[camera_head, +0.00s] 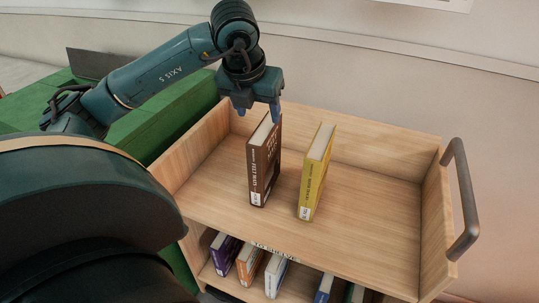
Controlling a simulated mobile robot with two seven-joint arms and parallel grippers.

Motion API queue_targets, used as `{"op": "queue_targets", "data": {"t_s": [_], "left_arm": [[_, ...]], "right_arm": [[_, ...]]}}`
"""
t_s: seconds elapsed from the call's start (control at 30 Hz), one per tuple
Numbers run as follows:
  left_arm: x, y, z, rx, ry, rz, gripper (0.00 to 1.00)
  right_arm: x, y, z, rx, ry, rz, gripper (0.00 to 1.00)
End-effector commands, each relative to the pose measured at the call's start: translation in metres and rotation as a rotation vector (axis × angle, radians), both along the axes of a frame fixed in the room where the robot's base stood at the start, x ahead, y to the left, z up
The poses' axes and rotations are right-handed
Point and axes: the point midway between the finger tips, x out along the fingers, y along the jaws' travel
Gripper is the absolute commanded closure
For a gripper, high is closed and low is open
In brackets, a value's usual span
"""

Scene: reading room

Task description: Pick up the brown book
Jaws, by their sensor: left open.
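The brown book (263,166) stands upright on the top shelf of the wooden cart (372,240), its spine with a white label facing me. My left gripper (257,113) points down at the top of the brown book, with its two blue fingertips apart near the book's upper edge. I cannot tell whether the fingers touch the book. My right gripper is not in view.
A yellow book (316,172) stands upright just right of the brown one, with a gap between. The lower shelf holds several books, including a purple one (226,253). A grey handle (463,200) is at the cart's right end. The top shelf's right side is clear.

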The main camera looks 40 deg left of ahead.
Motion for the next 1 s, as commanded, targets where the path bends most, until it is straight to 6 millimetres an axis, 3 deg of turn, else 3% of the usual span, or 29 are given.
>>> {"op": "queue_targets", "data": {"t_s": [0.13,0.43,0.7,1.0], "left_arm": [[0.010,0.003,-0.026,-0.004,0.003,0.000,0.42],[0.020,0.005,-0.048,-0.004,0.003,-0.003,0.42],[0.035,0.009,-0.083,-0.004,0.002,-0.002,0.42],[0.037,0.010,-0.086,-0.004,-0.001,-0.004,0.42]], "right_arm": [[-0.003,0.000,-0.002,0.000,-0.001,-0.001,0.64],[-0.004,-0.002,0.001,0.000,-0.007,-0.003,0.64],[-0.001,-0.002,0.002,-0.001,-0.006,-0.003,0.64],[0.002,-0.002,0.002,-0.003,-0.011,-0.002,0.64]]}}
